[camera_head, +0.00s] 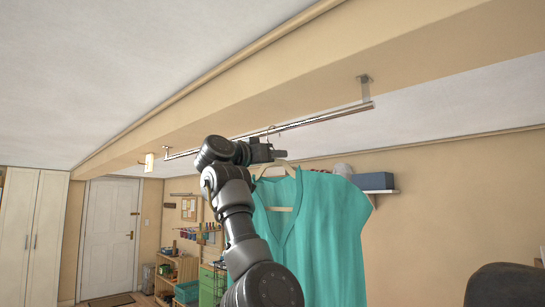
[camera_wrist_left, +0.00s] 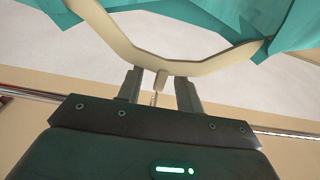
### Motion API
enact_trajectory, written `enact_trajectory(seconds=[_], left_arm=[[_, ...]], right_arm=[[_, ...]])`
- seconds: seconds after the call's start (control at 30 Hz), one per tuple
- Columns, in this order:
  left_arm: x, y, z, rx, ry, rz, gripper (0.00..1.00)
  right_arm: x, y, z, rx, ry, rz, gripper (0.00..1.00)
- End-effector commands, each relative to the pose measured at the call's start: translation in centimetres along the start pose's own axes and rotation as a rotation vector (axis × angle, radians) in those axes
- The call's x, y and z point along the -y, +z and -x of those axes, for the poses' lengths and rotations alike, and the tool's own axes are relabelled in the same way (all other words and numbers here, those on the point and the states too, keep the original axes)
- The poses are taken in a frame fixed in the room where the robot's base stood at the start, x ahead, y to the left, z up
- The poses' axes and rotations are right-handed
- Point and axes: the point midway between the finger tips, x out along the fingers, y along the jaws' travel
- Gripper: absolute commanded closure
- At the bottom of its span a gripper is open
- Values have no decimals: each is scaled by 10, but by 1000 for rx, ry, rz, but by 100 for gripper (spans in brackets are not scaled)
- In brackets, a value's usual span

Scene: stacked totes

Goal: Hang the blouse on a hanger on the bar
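The teal blouse (camera_head: 325,225) hangs upright on a light wooden hanger (camera_head: 275,166) below the bar (camera_head: 325,117) in the head view. The hanger's thin hook reaches up to the bar; whether it rests over it is hard to tell. My left gripper (camera_head: 277,154) is at the hanger's neck, just under the bar. In the left wrist view, its two fingers (camera_wrist_left: 160,92) stand apart on either side of the hanger's neck, with gaps visible. The hanger (camera_wrist_left: 110,35) and parts of the blouse (camera_wrist_left: 288,28) fill the top there. My right gripper is not in view.
The bar hangs from a beige beam (camera_head: 290,75) by brackets. A wall shelf with a dark blue box (camera_head: 372,181) is behind the blouse. A white door (camera_head: 108,240) and a wooden rack (camera_head: 178,275) stand far left. The bar is bare on both sides of the hanger.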

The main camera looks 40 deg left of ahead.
Motion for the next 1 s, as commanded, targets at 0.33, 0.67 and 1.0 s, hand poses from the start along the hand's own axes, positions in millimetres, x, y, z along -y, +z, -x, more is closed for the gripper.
enact_trajectory(seconds=[0.33, 0.67, 1.0], left_arm=[[1, 4, 13, -1, -1, -1, 64], [1, 5, 77, -3, -2, 0, 64], [0, 1, 108, -1, -1, 0, 64]], right_arm=[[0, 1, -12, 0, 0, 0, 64], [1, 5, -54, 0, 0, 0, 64], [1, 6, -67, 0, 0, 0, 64]])
